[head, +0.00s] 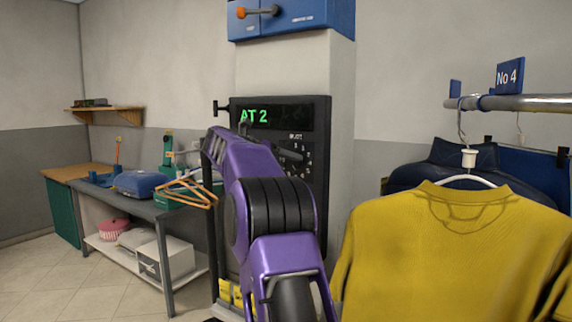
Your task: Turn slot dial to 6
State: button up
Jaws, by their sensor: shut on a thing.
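A dark control panel (321,150) stands on the pale column, with a green lit display (262,116) that reads "AT 2". Below the display, at the right, is the slot dial (291,155), a dark knob with small pale marks around it. The marks are too small to read surely, and my purple arm covers the dial's left and lower side. My arm reaches up in front of the panel. My gripper is hidden behind my arm, so its hold on the dial cannot be seen.
A yellow shirt (450,250) and a dark jacket (445,165) hang from a metal rail (520,103) with a "No 4" sign (509,76) at the right. A grey table (140,205) with orange hangers (188,190) stands left. Floor is clear at lower left.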

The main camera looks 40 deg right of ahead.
jog(key=shift+r+m+t, duration=0.1)
jog(key=shift+m+t, duration=0.2)
jog(key=shift+m, duration=0.1)
dwell(0.3)
jog(key=o, duration=1.4)
jog(key=v, duration=1.7)
jog(key=shift+s+a+r, duration=0.1)
jog(key=shift+s+r, duration=0.05)
jog(key=shift+r, duration=0.15)
